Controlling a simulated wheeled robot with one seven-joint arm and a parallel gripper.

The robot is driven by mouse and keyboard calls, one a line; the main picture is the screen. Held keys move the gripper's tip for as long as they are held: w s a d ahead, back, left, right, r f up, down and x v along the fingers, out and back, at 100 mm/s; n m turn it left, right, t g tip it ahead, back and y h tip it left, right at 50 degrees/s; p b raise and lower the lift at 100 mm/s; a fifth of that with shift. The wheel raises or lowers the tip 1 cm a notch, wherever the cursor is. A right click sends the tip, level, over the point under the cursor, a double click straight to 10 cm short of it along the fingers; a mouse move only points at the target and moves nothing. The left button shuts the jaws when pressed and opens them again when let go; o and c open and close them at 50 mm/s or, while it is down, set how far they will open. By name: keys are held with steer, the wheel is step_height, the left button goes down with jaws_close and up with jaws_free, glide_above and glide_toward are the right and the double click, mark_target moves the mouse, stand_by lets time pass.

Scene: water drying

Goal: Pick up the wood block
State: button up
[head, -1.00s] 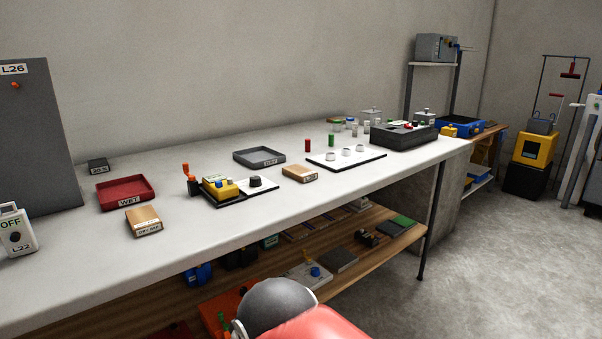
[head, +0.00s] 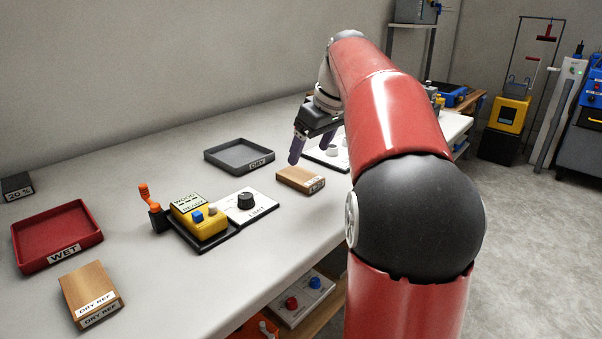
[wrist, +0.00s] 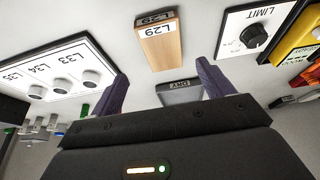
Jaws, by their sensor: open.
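A wood block (head: 298,176) with a white label lies flat on the white bench, in front of the grey DRY tray (head: 226,154). In the wrist view the wood block (wrist: 167,48) carries the label L29 and shows beyond my fingertips, roughly between them. My gripper (head: 311,153) is open and empty above the bench, close to the block and apart from it. Its two purple fingers also show in the wrist view (wrist: 162,82). A second wood block (head: 89,290), labelled DRY REF, lies at the front left near the red WET tray (head: 60,230).
The yellow meter (head: 200,218) and the LIMIT dial panel (head: 246,206) stand left of the L29 block. An orange-topped item (head: 148,200) stands beside the meter. A white panel with knobs (wrist: 62,80) lies on the block's other side. My arm hides the bench's right part.

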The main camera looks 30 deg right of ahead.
mark_target(300, 175)
steer(key=x, duration=0.4)
steer(key=b+x, duration=0.1)
steer(key=x, duration=0.1)
steer(key=shift+s+a+f, duration=0.1)
steer(key=shift+a+f, duration=0.15)
steer(key=shift+f, duration=0.2)
steer(key=shift+f, duration=0.1)
steer(key=shift+c, duration=0.4)
steer(key=c, duration=1)
